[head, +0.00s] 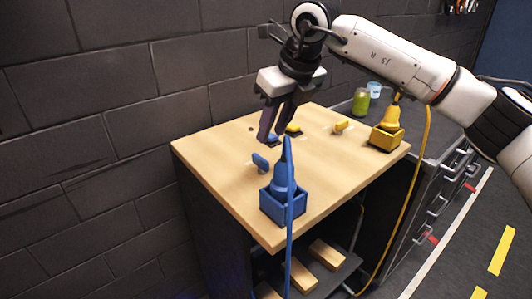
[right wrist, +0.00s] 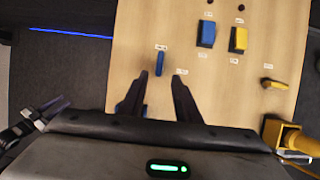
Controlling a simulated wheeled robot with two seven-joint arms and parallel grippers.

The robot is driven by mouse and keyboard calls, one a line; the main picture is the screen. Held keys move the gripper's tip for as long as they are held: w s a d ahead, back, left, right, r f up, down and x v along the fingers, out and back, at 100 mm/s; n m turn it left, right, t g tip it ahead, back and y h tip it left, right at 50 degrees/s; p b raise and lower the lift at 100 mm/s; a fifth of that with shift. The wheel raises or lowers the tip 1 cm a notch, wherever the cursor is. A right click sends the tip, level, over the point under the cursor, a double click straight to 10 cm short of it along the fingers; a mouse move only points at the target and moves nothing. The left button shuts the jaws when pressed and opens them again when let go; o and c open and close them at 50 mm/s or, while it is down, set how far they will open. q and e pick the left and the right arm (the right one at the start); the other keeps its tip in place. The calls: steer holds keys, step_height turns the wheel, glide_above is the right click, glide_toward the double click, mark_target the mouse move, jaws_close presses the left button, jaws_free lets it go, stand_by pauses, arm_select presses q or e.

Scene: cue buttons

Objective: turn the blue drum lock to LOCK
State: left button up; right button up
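The blue drum lock looks to be the small blue knob (head: 260,163) standing on the wooden board, left of the middle. In the right wrist view the knob (right wrist: 160,64) lies lengthwise up the picture, one small label above it and one to its right; their words are too small to read. My right gripper (head: 271,137) hangs above the board behind the knob, pointing down. In its wrist view the right gripper's (right wrist: 159,75) fingers are apart, with the knob showing in the gap and nothing held. Whether they touch it cannot be told.
A blue tool stands in a blue box (head: 283,205) at the front corner, its cord running down. A yellow box (head: 386,140) with a yellow tool is at the right. A blue button (right wrist: 206,34), yellow button (right wrist: 239,40) and yellow knob (head: 341,126) sit farther back.

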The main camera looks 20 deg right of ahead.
mark_target(261, 158)
steer(key=p+x, duration=0.1)
steer(key=x, duration=0.9)
steer(key=shift+p, duration=0.35)
steer(key=shift+c, duration=0.5)
jaws_close()
